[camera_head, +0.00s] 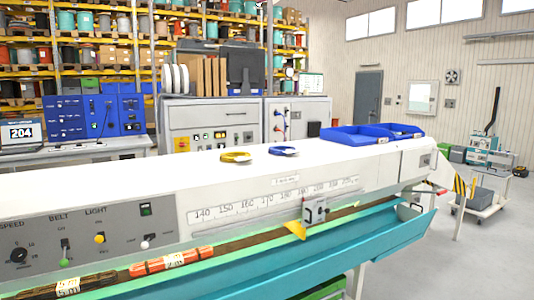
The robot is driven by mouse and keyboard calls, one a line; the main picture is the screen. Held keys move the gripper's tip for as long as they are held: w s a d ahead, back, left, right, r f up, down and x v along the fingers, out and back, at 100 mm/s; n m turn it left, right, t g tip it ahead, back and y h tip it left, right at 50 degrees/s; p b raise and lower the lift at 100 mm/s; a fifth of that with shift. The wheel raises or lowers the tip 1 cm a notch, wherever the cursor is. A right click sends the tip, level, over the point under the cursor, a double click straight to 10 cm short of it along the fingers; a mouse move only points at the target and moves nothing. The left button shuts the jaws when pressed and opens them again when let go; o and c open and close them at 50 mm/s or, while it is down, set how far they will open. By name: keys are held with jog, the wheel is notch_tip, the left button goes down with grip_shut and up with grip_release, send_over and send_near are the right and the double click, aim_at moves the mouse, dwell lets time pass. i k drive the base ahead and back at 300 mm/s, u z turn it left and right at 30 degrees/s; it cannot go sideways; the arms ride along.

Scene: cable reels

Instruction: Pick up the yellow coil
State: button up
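The yellow coil (236,157) is a small flat ring that lies on the white top of the long machine (120,174), near the middle of the view. A blue coil (284,151) of similar size lies a little to its right, apart from it, with a pale patch on it. My gripper is not in view.
Blue bins (352,136) stand at the right end of the white top. A grey cabinet (212,122) stands behind. The white top left of the yellow coil is clear.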

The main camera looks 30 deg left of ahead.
aim_at(237, 158)
jog(key=u, duration=0.05)
jog(key=i, duration=1.8)
jog(key=u, duration=1)
jog(key=i, duration=1)
jog(key=u, duration=0.95)
